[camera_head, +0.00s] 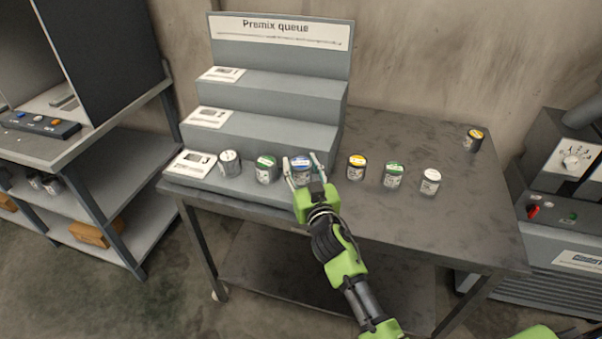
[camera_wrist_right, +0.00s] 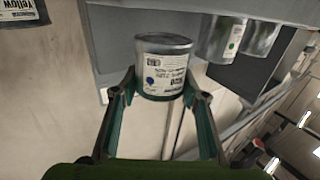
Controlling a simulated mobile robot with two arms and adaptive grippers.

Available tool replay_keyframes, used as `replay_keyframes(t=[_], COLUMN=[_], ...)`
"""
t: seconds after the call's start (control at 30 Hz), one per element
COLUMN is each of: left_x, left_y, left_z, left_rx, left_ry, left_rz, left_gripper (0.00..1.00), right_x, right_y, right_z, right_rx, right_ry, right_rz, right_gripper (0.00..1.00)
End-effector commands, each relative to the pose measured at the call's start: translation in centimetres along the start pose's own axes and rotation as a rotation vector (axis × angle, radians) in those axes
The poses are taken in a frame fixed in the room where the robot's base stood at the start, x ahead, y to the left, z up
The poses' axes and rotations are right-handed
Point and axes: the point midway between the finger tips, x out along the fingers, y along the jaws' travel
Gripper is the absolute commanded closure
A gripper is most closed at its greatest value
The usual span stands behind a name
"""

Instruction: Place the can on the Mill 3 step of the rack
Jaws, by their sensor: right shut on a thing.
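My right gripper (camera_head: 304,166) is shut on a can with a blue lid (camera_head: 302,175), at the right end of the rack's lowest step. In the right wrist view the can (camera_wrist_right: 163,68), with a blue dot on its label, sits between the two fingers. I cannot tell whether it touches the step. The grey stepped rack (camera_head: 280,97), headed "Premix queue", has three steps with a card at the left of each. My left gripper is not in view.
A white-lidded can (camera_head: 229,163) and a green-lidded can (camera_head: 265,169) stand on the lowest step. The upper two steps hold no cans.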

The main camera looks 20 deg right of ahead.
Motion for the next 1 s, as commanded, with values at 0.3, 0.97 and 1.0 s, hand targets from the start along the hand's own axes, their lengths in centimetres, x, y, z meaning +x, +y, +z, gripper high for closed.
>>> replay_keyframes(t=[0.3,0.97,1.0], left_x=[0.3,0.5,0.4], left_y=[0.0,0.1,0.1], left_z=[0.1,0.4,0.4], left_rx=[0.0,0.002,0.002], left_ry=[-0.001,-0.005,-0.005], left_rz=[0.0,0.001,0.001], left_gripper=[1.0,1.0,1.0], right_x=[-0.1,-0.1,-0.1], right_y=[-0.1,0.0,0.0], right_z=[2.4,2.7,2.5], right_rx=[0.001,0.001,0.0], right_ry=[-0.002,-0.004,-0.004], right_rz=[-0.001,0.0,0.0], right_gripper=[0.85,0.42,0.42])
